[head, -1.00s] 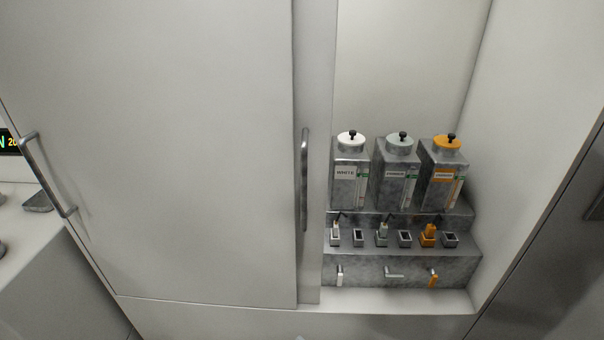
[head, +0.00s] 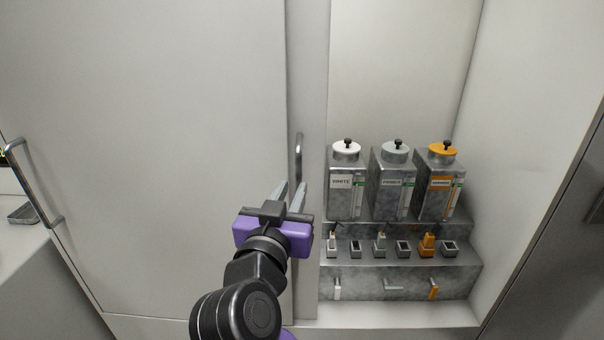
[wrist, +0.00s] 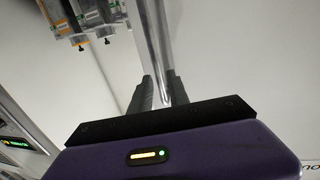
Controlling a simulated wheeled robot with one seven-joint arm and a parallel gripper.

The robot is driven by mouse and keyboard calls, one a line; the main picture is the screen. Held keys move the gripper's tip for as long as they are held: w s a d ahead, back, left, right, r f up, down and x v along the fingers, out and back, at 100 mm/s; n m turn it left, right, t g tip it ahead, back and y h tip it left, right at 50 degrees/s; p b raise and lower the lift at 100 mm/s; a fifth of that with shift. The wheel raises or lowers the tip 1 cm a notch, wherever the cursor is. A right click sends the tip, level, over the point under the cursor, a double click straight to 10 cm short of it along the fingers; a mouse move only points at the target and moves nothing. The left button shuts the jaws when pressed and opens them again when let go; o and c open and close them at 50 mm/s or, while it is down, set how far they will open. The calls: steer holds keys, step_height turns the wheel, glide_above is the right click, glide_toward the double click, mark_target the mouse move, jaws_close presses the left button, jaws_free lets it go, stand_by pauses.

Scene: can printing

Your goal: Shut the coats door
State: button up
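The coats bay stands open at the right of the head view, with three metal canisters, labelled white, primer and what looks like orange, on a stepped rack. I take the pale panel (head: 309,75) along its left edge to be the coats door; most of it is hidden by a front panel. Its upright bar handle (head: 298,148) shows above my gripper (head: 291,184). My gripper's fingers are apart and point at this handle. In the wrist view, the handle (wrist: 157,40) runs down between the fingertips (wrist: 160,78); firm contact cannot be told.
A wide pale front panel (head: 150,130) fills the left, with its own bar handle (head: 35,185). The canisters (head: 393,182) and small coloured taps stand just right of the door edge. A pale side wall (head: 530,120) bounds the bay. A counter shows at far left.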

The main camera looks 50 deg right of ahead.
mark_target(300, 176)
steer(key=shift+d+r+m+g, duration=0.3)
steer(key=shift+d+r, duration=0.05)
steer(key=shift+d, duration=0.1)
steer(key=p+x, duration=0.2)
steer(key=x, duration=0.5)
steer(key=shift+w, duration=0.1)
jaws_close()
stand_by(1.0)
